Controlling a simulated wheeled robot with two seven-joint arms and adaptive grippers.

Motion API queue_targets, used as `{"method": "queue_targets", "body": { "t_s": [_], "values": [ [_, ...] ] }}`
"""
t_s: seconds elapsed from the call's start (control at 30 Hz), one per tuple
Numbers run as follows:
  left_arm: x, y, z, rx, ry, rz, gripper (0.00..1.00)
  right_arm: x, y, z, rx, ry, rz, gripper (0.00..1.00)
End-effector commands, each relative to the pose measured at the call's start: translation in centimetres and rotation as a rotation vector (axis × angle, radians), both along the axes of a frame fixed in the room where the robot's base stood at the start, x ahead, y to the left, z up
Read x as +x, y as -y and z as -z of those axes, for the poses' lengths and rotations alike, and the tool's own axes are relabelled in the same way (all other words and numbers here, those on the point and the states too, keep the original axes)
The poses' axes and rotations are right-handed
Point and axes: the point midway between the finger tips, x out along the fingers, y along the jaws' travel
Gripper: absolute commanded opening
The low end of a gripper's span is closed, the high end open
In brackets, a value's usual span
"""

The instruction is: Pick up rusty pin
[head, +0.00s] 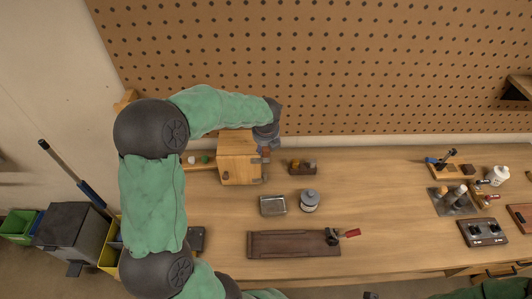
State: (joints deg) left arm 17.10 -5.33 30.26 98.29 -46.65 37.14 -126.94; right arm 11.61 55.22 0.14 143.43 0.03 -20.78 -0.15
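No rusty pin can be made out for certain at this size. A small reddish-brown spot (266,151) shows by my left gripper (264,158), beside the right face of a wooden box (238,165). My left arm reaches over from the left, and the gripper points down there. Its fingers are small and dark, so whether they are open or shut is unclear. A small dark wooden block (302,169) with light and dark pegs stands to the right of the gripper. My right gripper cannot be made out.
On the bench are a metal tray (273,205), a grey lidded jar (310,201) and a dark board (292,244) with a red-handled clamp (346,234). Tool holders (453,200) and a switch box (483,232) stand at right. The bench middle right is clear; a pegboard (330,60) rises behind.

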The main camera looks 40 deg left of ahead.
Motion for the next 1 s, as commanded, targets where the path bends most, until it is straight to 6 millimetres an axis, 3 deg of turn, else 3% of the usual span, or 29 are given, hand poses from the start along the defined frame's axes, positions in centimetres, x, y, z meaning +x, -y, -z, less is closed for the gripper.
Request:
{"method": "queue_targets", "body": {
  "t_s": [0.43,0.7,0.9,1.0],
  "values": [
    [1.5,-0.8,4.6,-0.003,0.001,-0.001,0.57,0.0,0.0,0.8,0.0,0.0,0.0,0.4],
    [1.7,-0.9,4.8,-0.002,0.001,0.0,0.57,0.0,0.0,0.8,0.0,0.0,0.0,0.4],
    [1.7,-0.9,4.8,-0.002,0.003,0.0,0.0,0.0,0.0,0.8,0.0,0.0,0.0,0.4],
    [1.7,-0.9,4.8,-0.002,0.003,0.001,0.0,0.0,0.0,0.8,0.0,0.0,0.0,0.4]
  ]
}}
